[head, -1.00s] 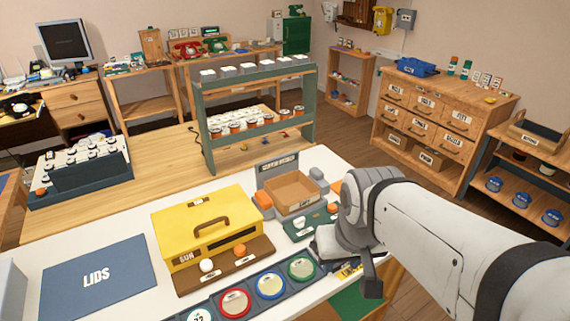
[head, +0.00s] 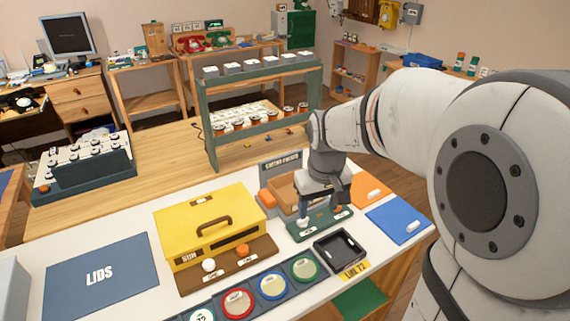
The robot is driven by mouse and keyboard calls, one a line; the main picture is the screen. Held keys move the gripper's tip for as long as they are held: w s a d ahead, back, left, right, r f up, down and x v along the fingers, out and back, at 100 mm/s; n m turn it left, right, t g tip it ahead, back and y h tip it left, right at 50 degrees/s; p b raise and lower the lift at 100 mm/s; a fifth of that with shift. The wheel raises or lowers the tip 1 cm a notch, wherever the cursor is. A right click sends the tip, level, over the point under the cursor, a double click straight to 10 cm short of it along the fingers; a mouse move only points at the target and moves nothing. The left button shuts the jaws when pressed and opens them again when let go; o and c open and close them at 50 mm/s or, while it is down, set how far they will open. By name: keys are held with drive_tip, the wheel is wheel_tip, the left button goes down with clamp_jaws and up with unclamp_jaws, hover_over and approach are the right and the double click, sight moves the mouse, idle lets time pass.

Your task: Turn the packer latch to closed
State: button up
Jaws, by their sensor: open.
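The packer (head: 283,188) stands right of the yellow box, with a sign at its back, an open tan tray and orange and grey blocks at its sides. A small green panel (head: 318,230) with white labels sits in front of it. A white knob (head: 303,223) shows on the panel's left, and an orange part (head: 338,211) on its right. Which of these is the latch, and its setting, are too small to tell. My gripper (head: 318,211) points down over the green panel, open, hiding its middle and part of the tray. I cannot tell whether it touches anything.
The yellow box (head: 208,222), on a brown base with white and orange knobs, stands left of the packer. A black tray (head: 340,249) lies in front, and orange (head: 370,192) and blue (head: 398,219) mats lie right. A shelf rack (head: 264,115) rises behind.

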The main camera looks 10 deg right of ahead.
drive_tip(key=n+g, duration=0.1)
drive_tip(key=n, duration=0.1)
approach(303, 221)
drive_tip(key=shift+w+p, duration=0.35)
drive_tip(key=shift+p, duration=0.05)
drive_tip(key=shift+w+f, duration=0.3)
drive_tip(key=shift+f, duration=0.35)
wheel_tip(303, 221, down, 7)
drive_tip(key=shift+f+p, duration=0.1)
drive_tip(key=shift+p, duration=0.4)
drive_tip(key=c, duration=0.9)
drive_tip(key=shift+d, duration=0.15)
drive_tip(key=shift+c, duration=0.4)
